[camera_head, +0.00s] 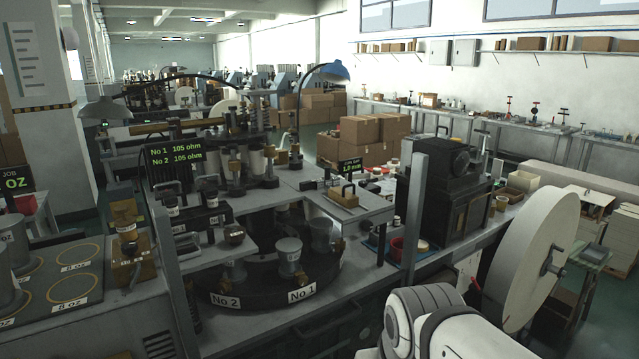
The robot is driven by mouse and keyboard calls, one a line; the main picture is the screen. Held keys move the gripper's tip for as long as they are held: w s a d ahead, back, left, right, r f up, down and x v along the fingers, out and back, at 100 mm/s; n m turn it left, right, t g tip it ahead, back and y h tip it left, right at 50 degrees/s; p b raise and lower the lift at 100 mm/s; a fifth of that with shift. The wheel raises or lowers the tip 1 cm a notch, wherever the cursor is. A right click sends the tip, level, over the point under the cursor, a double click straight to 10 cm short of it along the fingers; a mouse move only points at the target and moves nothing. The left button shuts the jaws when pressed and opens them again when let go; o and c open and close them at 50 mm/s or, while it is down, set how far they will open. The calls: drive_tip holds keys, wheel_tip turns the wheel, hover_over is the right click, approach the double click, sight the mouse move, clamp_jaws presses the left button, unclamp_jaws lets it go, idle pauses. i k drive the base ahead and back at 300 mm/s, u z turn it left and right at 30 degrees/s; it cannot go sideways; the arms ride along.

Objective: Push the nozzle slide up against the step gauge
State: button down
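A brass-coloured block with a black handle (345,195) sits on a grey raised plate (372,210) right of the picture's middle. It looks like the nozzle slide, but I cannot be sure. Small dark parts (312,184) lie just left of it on the same plate. I cannot tell which part is the step gauge, or whether it touches the slide. A small black display (350,168) with green text, seemingly "1.0 mm", stands behind the block. My white arm shows at the bottom right; my gripper is not in view.
Below the plate is a dark round turntable (265,297) labelled No 1 and No 2, with metal cup forms. A black machine (440,190) and a large pale reel (530,258) stand to the right. Hot plates (60,275) are at the left. The bench front has some bare surface.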

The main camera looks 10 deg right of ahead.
sight(346, 198)
drive_tip(key=i, duration=1)
drive_tip(key=u, duration=0.05)
